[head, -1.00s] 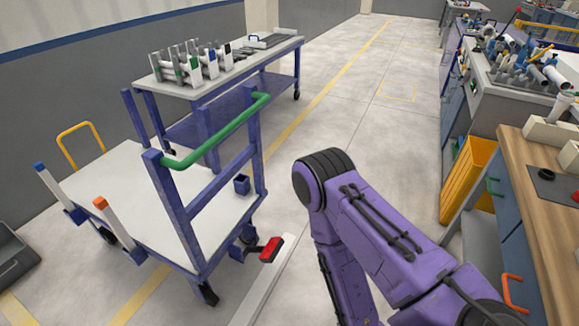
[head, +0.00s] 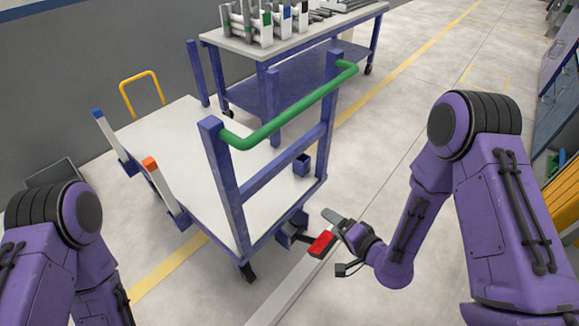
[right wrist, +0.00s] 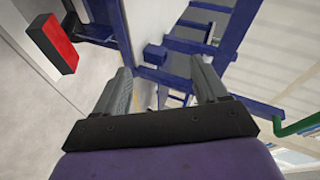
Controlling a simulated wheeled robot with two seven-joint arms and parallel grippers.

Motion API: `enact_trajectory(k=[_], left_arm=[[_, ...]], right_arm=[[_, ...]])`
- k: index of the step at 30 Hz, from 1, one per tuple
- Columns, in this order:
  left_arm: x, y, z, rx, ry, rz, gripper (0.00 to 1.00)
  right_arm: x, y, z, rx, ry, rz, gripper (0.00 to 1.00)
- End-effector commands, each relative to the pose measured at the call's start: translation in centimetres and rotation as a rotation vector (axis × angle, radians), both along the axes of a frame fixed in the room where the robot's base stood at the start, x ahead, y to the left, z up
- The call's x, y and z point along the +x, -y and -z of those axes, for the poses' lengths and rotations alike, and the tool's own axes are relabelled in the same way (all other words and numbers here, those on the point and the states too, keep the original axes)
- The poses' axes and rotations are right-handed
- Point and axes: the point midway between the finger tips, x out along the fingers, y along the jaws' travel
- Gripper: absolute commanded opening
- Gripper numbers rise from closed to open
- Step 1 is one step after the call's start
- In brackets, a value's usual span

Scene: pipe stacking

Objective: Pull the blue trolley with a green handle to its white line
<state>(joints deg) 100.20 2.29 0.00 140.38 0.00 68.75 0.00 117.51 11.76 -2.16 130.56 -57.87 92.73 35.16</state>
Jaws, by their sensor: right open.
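The blue trolley (head: 225,175) with a white deck stands left of centre in the head view. Its green handle (head: 290,108) spans the top of the near upright frame. A red pedal (head: 321,243) sticks out low at its near side, over or close to the white line (head: 283,288) on the floor. My right gripper (head: 332,216) is low, just right of the trolley's frame and beside the pedal, below the handle. In the right wrist view my right gripper (right wrist: 162,72) is open and empty, and the green handle (right wrist: 300,124) shows at the right edge. My left gripper is out of view.
A blue workbench (head: 290,45) with pipes and holders stands behind the trolley. A yellow trolley handle (head: 142,92) is at the back left. Yellow boxes and cabinets stand at the right edge. The floor between is clear.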

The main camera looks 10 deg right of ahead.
Motion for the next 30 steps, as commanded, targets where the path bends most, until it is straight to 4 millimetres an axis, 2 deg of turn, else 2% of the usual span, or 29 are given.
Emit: enact_trajectory(k=[1,3,6,8,13,24,30], left_arm=[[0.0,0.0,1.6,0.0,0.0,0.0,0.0],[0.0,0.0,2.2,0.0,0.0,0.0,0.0],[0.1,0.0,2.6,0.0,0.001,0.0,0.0],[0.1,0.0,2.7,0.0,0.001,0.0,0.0],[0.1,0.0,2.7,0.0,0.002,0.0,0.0],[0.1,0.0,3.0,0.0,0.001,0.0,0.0],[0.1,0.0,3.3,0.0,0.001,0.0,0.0]], right_arm=[[2.0,-0.8,-1.4,0.118,0.077,-0.038,0.72],[3.4,-1.9,-4.1,0.268,0.143,-0.11,0.72],[4.1,-2.7,-6.7,0.396,0.184,-0.186,0.72],[4.3,-3.1,-7.4,0.432,0.19,-0.21,0.72],[6.4,-5.0,-7.8,0.443,0.192,-0.224,0.72],[14.5,-11.3,-7.7,0.442,0.19,-0.22,0.72],[16.6,-12.9,-7.7,0.44,0.189,-0.218,0.72]])
